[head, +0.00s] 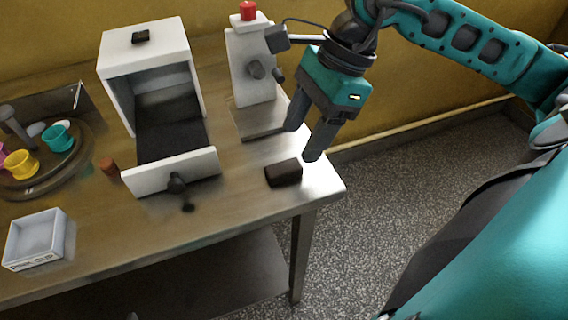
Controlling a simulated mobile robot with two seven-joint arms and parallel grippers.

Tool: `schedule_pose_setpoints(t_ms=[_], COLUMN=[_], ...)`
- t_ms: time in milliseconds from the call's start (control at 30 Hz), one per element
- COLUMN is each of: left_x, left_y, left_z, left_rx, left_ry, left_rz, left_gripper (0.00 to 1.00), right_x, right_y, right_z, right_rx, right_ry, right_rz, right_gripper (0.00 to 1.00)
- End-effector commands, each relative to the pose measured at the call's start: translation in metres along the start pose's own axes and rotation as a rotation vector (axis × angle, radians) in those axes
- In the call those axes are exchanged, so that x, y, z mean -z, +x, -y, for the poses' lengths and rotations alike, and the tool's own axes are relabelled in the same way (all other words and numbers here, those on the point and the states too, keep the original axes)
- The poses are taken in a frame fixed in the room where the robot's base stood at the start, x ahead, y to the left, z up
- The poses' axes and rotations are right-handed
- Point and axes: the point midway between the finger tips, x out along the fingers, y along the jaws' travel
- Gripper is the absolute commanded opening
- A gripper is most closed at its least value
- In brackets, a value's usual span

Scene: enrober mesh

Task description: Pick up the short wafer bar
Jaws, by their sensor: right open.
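A short dark brown bar (284,172), which looks like the wafer bar, lies flat near the right end of the metal table. My right gripper (300,144) hangs just above and slightly to the right of it, fingers pointing down. Its two fingers are spread with nothing between them. The fingertips appear apart from the bar, though their exact height above it is hard to judge. My left gripper is out of view.
A white box with an open drawer (196,169) stands left of the bar. A white device with a red knob (248,12) stands behind it. A tray with coloured cups (60,138), a small brown cylinder (109,167) and a pale labelled bin (36,239) are further left. The table (240,205) is clear in front.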

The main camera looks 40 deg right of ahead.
Motion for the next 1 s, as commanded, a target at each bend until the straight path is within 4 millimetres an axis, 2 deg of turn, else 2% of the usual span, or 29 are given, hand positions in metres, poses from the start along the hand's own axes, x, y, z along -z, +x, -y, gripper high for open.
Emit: schedule_pose_setpoints(t_ms=[233, 500, 800, 1000], left_x=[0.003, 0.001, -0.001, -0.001], left_y=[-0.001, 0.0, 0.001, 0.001], left_z=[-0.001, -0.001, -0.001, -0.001], left_rx=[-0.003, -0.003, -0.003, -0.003], left_ry=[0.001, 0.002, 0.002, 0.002], left_rz=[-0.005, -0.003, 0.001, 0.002], left_gripper=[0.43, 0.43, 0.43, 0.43], right_x=[-0.003, -0.005, -0.005, -0.005], right_y=[0.021, 0.058, 0.062, 0.062], right_z=[-0.001, -0.001, -0.001, -0.001], right_rx=[-0.004, -0.002, 0.0, 0.0], right_ry=[-0.001, 0.001, 0.0, 0.0], right_rz=[0.003, 0.003, 0.002, 0.002], right_gripper=[0.6, 0.6, 0.6, 0.4])
